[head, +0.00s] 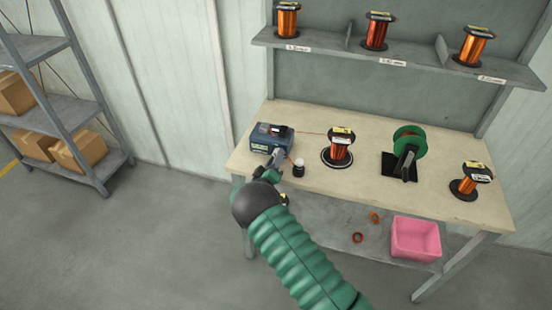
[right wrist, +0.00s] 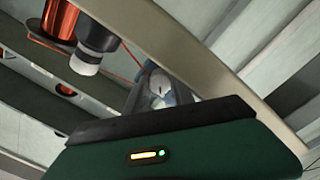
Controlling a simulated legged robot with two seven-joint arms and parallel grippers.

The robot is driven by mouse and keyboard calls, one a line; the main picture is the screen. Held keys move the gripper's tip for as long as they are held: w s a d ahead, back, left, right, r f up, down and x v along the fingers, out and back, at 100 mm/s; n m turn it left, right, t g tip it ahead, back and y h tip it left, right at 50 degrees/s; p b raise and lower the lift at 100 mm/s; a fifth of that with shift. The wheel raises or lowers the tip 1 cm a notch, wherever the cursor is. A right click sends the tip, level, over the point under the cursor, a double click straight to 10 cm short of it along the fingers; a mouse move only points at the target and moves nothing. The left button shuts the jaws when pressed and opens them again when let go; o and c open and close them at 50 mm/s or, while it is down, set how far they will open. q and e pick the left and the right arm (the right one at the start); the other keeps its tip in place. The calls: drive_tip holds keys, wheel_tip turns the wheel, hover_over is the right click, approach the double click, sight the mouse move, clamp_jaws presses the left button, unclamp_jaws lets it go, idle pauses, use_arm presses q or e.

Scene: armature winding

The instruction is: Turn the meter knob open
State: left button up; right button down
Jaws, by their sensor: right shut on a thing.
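The meter (head: 270,137) is a dark blue box at the left end of the workbench. My right gripper (head: 276,158) reaches up to its front right side and is shut there on the meter knob, which the fingers hide in the head view. In the right wrist view, my right gripper's fingers (right wrist: 158,88) close around a small pale round part, partly hidden; its turn angle cannot be read. My left gripper is not in view.
A dark bottle with a white cap (head: 299,167) stands close right of my gripper; it also shows in the wrist view (right wrist: 95,48). A copper wire spool (head: 340,150) stands beyond it. A green spool on a stand (head: 408,142) is farther right on the workbench (head: 365,190).

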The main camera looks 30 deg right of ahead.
drive_tip(key=shift+a+f, duration=0.1)
drive_tip(key=shift+f, duration=0.2)
drive_tip(key=c, duration=1.4)
unclamp_jaws()
drive_tip(key=shift+o, duration=0.2)
drive_tip(key=v, duration=1.7)
drive_tip(key=shift+r, duration=0.2)
drive_tip(key=shift+w, duration=0.1)
